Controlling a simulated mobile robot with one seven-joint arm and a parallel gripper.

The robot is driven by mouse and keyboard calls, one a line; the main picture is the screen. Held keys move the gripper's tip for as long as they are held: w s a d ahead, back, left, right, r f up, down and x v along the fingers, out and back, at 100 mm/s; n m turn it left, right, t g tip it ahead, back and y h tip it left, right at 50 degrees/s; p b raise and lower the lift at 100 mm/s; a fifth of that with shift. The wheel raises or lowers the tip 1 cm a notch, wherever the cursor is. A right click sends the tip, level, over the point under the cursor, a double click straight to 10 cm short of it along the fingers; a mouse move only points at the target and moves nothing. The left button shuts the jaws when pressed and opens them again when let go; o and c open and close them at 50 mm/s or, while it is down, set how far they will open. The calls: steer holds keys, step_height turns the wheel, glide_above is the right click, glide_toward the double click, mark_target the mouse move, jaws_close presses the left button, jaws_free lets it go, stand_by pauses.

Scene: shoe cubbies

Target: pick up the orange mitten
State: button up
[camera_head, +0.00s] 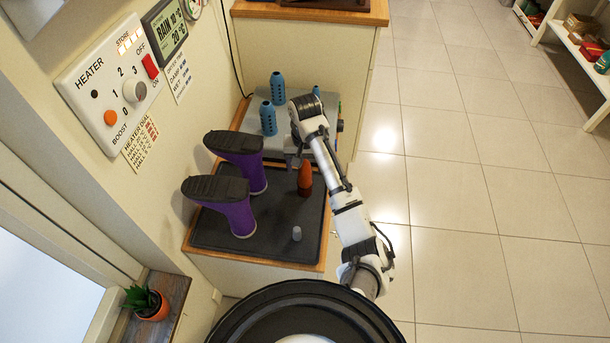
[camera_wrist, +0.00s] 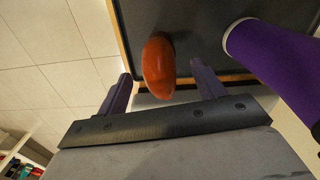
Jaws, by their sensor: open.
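The orange mitten (camera_head: 304,180) stands upright on the black tray (camera_head: 285,243), right of the purple boots. In the wrist view the orange mitten (camera_wrist: 158,66) shows as a rounded, smooth orange shape, its top towards me. My gripper (camera_head: 298,161) is over the tray close to the mitten, partly hidden by my wrist in the head view. In the wrist view my gripper (camera_wrist: 161,70) is open, with one finger on each side of the mitten and a gap on both sides. Neither finger appears to touch it.
Two purple boots, one nearer (camera_head: 236,214) and one farther (camera_head: 246,170), stand soles up on the tray's left. A small grey piece (camera_head: 296,233) is at the front. Behind is a grey surface (camera_head: 335,140) with blue perforated cylinders (camera_head: 268,118). The floor (camera_head: 450,210) at right is clear.

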step_height(320, 180, down, 4)
steer(key=shift+w+f, duration=0.1)
steer(key=shift+f, duration=0.15)
steer(key=shift+c, duration=0.2)
steer(key=c, duration=1)
